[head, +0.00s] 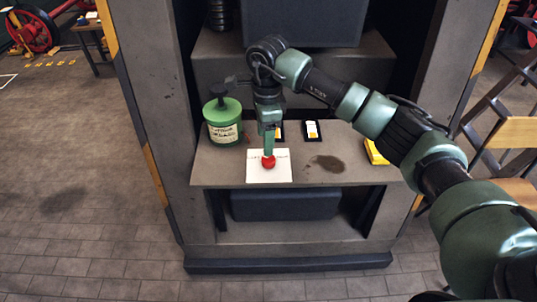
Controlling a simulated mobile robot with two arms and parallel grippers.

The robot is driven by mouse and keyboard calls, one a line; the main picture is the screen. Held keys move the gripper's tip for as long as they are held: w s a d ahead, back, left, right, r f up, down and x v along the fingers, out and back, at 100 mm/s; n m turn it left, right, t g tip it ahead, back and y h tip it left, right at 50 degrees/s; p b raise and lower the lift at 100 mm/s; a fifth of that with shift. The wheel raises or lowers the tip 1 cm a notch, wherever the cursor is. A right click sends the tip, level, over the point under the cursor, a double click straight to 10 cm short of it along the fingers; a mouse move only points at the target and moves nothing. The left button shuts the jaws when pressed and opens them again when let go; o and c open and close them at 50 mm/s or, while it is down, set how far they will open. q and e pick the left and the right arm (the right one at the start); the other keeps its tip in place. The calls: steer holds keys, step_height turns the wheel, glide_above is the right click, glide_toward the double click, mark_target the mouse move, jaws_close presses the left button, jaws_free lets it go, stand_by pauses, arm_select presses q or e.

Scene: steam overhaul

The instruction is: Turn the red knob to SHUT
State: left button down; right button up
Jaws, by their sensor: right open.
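The red knob (268,162) sits on a white plate (270,175) at the front of the grey shelf top. Any lettering on the plate is too small to read. My right gripper (268,149) points down right above the knob, its fingers at or just over the knob's top. The jaws are open, but the view is edge-on and I cannot tell whether the fingers straddle the knob or touch it. The back of the knob is partly hidden by the gripper. My left gripper is not in view.
A green labelled canister (224,128) with a black top stands left of the gripper. A yellow block (376,152) is at the right edge, and a dark stain (327,163) marks the shelf. Grey pillars flank the bay.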

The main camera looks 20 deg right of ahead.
mark_target(268, 158)
steer(key=shift+d, duration=0.55)
step_height(268, 158, down, 8)
steer(key=shift+a+r+p, duration=0.1)
steer(key=shift+r+p, duration=0.15)
steer(key=shift+p, duration=0.45)
jaws_close()
